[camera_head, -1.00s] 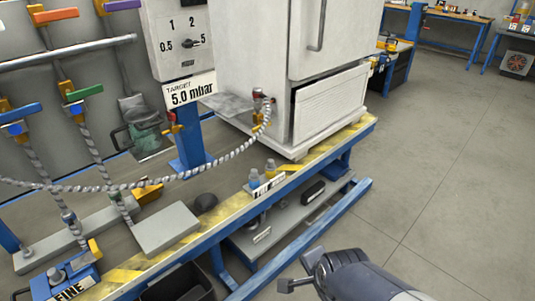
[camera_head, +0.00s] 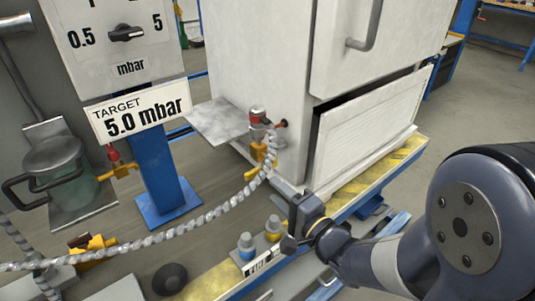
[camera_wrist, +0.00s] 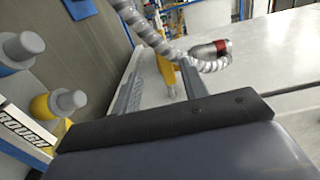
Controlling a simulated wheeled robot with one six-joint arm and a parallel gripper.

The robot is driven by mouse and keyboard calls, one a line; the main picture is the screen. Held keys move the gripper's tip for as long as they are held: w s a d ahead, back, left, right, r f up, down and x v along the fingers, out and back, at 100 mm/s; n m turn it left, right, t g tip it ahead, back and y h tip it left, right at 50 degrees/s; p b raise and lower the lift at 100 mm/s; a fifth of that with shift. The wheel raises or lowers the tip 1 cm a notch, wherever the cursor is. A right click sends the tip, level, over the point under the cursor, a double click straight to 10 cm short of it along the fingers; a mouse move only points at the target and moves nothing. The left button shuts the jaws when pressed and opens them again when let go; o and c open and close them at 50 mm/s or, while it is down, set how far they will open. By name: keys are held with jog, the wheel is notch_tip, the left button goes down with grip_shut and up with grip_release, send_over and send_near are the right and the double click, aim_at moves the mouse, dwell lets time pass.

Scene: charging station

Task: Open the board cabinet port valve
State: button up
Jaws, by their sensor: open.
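The white cabinet (camera_head: 270,60) stands on the bench, with a port on its lower left side. A grey ribbed hose (camera_head: 215,212) ends there at a fitting with a red cap (camera_head: 257,112). A yellow valve handle (camera_head: 262,152) hangs just below the fitting. My gripper (camera_head: 292,228) is open and empty, lower right of the handle and apart from it. In the wrist view, my gripper (camera_wrist: 160,75) has its two fingers spread, with the yellow handle (camera_wrist: 165,70) showing beyond and between them. The red-marked hose coupling (camera_wrist: 212,50) is to the right.
Two grey-topped knobs (camera_head: 246,243) stand on the bench edge, close left of my gripper; they also show in the wrist view (camera_wrist: 70,100) beside a ROUGH label (camera_wrist: 25,130). A grey plate (camera_head: 215,118) juts left of the cabinet. A gauge panel with a 5.0 mbar target sign (camera_head: 138,112) stands left.

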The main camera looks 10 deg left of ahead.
aim_at(257, 174)
jog(key=b+x, duration=0.1)
jog(key=x, duration=1)
jog(key=shift+r+b, duration=0.25)
jog(key=shift+b, duration=0.15)
jog(key=shift+s, duration=0.1)
jog(key=shift+c, duration=0.3)
grip_shut()
